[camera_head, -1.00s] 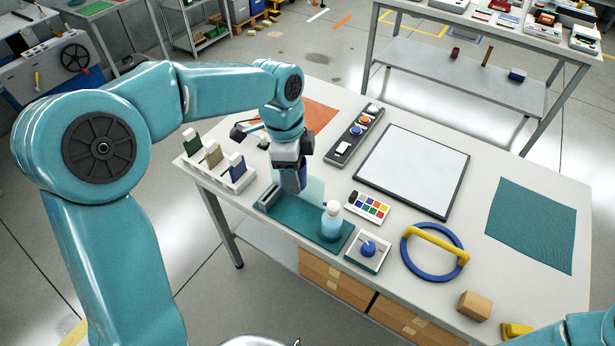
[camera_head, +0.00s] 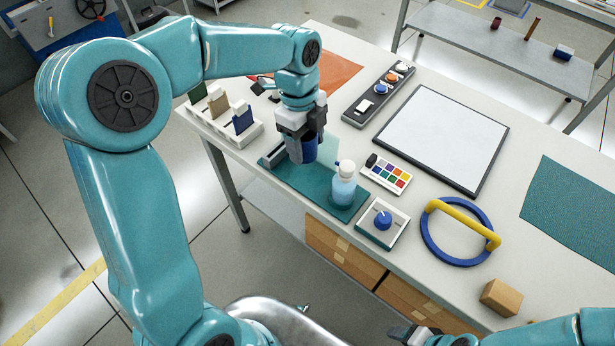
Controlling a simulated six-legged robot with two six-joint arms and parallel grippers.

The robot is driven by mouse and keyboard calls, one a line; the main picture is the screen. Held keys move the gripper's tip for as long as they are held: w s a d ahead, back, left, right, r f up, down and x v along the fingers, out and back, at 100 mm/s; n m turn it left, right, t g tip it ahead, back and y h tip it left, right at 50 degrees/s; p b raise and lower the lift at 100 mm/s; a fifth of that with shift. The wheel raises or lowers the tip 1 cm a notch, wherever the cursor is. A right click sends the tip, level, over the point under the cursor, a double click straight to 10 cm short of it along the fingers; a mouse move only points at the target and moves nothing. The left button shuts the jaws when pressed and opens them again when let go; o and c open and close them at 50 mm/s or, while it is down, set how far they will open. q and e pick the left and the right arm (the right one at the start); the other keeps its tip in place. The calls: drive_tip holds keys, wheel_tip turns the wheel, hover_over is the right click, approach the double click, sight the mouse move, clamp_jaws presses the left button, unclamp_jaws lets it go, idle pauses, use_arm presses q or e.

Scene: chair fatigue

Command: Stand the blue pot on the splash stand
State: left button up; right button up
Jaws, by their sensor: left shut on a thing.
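My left gripper (camera_head: 303,132) is shut on the dark blue pot (camera_head: 302,150) and points down. It holds the pot upright at the splash stand (camera_head: 310,184), a teal base with a clear upright panel. I cannot tell whether the pot's bottom touches the base. A pale blue bottle (camera_head: 342,187) with a white cap stands at the base's right end. A grey block sits at its left end, partly behind the pot. My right gripper (camera_head: 412,334) shows at the bottom edge, away from the stand; its jaw state is unclear.
A white rack (camera_head: 250,132) with coloured cards stands left of the stand. A paint palette (camera_head: 387,173), a blue knob box (camera_head: 383,222) and a blue ring with yellow bar (camera_head: 462,215) lie to the right. A framed white board (camera_head: 445,135) lies farther back.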

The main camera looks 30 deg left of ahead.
sight(305, 155)
use_arm(q)
wheel_tip(305, 155, down, 3)
drive_tip(key=shift+f+b, duration=0.15)
drive_tip(key=shift+b, duration=0.45)
drive_tip(key=shift+a+f+b, duration=0.1)
drive_tip(key=shift+f+b, duration=0.35)
drive_tip(key=shift+f, duration=0.2)
wheel_tip(305, 155, down, 4)
drive_tip(key=b, duration=0.3)
drive_tip(key=shift+r, duration=0.2)
drive_tip(key=shift+w, duration=0.1)
use_arm(e)
wheel_tip(305, 155, down, 7)
drive_tip(key=shift+s, duration=0.15)
